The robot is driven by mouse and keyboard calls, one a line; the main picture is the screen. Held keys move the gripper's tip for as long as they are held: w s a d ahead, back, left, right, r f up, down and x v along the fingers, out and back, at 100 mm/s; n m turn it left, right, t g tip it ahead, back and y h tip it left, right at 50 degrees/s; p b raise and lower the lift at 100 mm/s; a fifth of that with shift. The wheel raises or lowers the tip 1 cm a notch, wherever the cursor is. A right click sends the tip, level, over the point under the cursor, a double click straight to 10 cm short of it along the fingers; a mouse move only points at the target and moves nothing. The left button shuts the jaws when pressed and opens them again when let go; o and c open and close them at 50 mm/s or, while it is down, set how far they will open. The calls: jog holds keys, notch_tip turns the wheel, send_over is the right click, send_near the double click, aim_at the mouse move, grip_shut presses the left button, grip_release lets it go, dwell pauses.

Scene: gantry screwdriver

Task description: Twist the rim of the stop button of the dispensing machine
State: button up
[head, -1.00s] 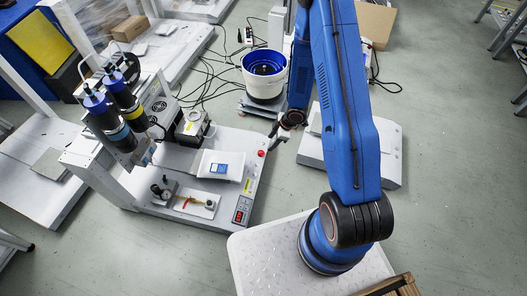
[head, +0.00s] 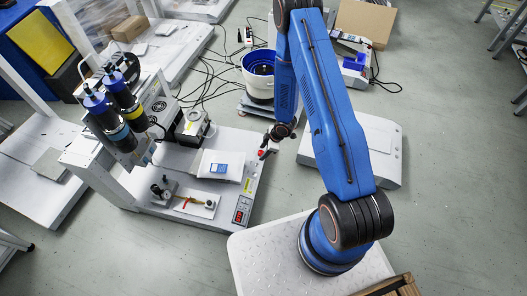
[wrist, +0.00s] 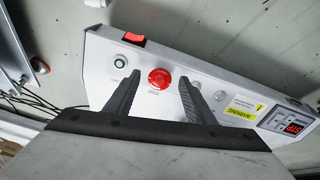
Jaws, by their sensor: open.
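The dispensing machine (head: 232,190) stands left of centre in the head view, with its front panel towards my arm. Its red round stop button (wrist: 160,79) sits on the white panel near the middle of the wrist view. The button also shows as a small red dot in the head view (head: 261,153). My gripper (wrist: 163,86) is open and empty. In the wrist view its two dark fingers show on either side of the button, with gaps to it. In the head view my gripper (head: 268,146) is close to the button. I cannot tell whether the fingertips reach the panel.
The panel also carries a green-ringed button (wrist: 121,61), a red switch (wrist: 133,39), a yellow label (wrist: 243,107) and a red digital display (wrist: 290,124). A white-and-blue bowl feeder (head: 262,76) and loose cables stand behind my gripper. A grey box (head: 375,150) lies to the right.

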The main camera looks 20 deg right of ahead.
jog(key=c, duration=1.1)
jog(key=shift+o, duration=0.2)
jog(key=shift+m, duration=0.3)
jog(key=m, duration=0.3)
jog(key=shift+m, duration=1.8)
